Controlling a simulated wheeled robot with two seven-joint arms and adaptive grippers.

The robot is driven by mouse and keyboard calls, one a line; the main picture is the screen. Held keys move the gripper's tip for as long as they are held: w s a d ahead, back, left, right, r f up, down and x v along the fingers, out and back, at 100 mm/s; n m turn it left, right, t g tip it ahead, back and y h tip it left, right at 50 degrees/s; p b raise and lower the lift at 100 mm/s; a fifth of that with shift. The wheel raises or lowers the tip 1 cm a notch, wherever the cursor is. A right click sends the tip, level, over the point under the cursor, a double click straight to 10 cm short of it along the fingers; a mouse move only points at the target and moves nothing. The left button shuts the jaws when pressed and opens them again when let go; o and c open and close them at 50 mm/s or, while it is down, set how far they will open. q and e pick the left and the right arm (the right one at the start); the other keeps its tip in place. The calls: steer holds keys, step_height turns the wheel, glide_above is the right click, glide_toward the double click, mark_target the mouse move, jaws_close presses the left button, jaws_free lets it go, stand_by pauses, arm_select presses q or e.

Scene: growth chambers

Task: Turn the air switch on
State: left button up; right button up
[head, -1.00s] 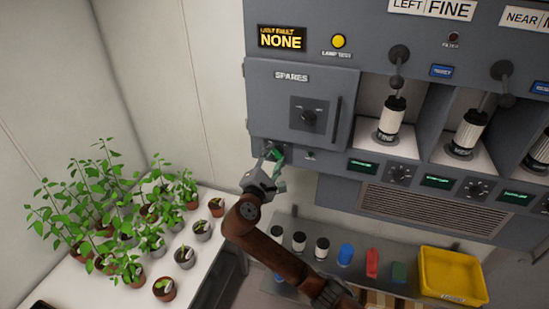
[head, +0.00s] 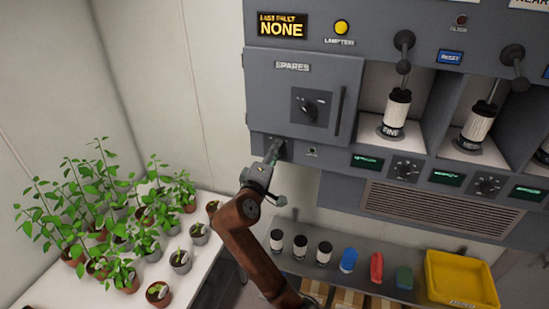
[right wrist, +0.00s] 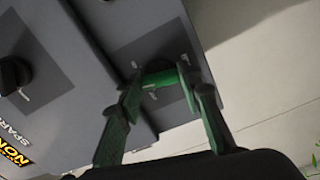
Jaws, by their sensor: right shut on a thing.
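The switch (right wrist: 179,62) is a dark rotary knob on a dark plate, low on the left of the grey cabinet under the SPARES door. Its label cannot be read. My right gripper (head: 274,152) is at this plate, and its fingers largely cover the knob in the head view. In the right wrist view my right gripper (right wrist: 160,84) has its green fingers closed in on the knob, with a green piece across between the tips. Which way the knob points is hidden. My left gripper is not in view.
The SPARES door (head: 292,90) has its own knob (head: 311,106) just above. Potted plants (head: 110,215) stand on a white table at left. A lower shelf holds several jars, coloured items and a yellow bin (head: 462,279). Filter bays (head: 396,112) lie to the right.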

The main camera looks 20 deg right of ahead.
steer(key=shift+f+m+b, duration=0.15)
steer(key=shift+m+b, duration=1.75)
steer(key=shift+m, duration=1.3)
steer(key=o, duration=1.2)
steer(key=shift+c, duration=0.2)
